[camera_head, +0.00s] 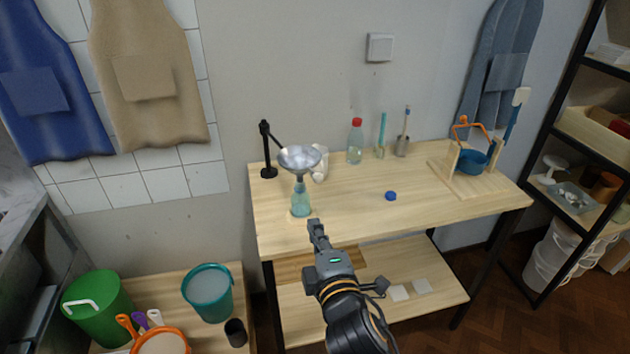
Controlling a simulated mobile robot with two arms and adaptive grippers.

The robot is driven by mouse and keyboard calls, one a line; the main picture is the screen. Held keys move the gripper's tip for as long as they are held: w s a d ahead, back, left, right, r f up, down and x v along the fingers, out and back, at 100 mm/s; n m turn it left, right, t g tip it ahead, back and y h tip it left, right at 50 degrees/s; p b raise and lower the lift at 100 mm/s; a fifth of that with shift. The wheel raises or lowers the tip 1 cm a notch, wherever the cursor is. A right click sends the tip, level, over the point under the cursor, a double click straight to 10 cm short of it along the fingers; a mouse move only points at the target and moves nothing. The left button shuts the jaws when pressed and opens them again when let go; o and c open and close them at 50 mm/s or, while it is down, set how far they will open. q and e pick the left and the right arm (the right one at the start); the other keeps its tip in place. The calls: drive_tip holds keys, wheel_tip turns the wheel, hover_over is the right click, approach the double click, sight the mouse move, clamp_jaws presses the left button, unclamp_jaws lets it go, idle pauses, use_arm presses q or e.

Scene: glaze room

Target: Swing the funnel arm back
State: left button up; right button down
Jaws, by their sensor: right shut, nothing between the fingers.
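The funnel (299,154) is a pale metal-looking cone, held by an arm that reaches right from a black upright stand (266,152) at the table's back left. The funnel is directly over a teal bottle (301,202); I cannot tell whether its stem is inside the bottle's neck. My right gripper (315,226) is shut and empty, at the table's front edge, just in front of the bottle and below it in the picture. It appears apart from the bottle and the funnel. My left gripper is not in view.
A white container (320,162) stands close behind the funnel. A red-capped bottle (355,142) stands at the back, and a blue cap (391,196) lies on the table (430,205). A wooden frame (468,180) with a blue bowl is at the right. The table's middle is mostly clear.

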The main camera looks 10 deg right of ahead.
drive_tip(key=w+d+p, duration=0.2)
drive_tip(key=w+p, duration=0.1)
drive_tip(key=w, duration=0.9)
drive_tip(key=shift+w+d+f+p, duration=0.2)
drive_tip(key=shift+w+p, duration=0.15)
drive_tip(key=shift+w, duration=0.05)
drive_tip(key=shift+d, duration=0.1)
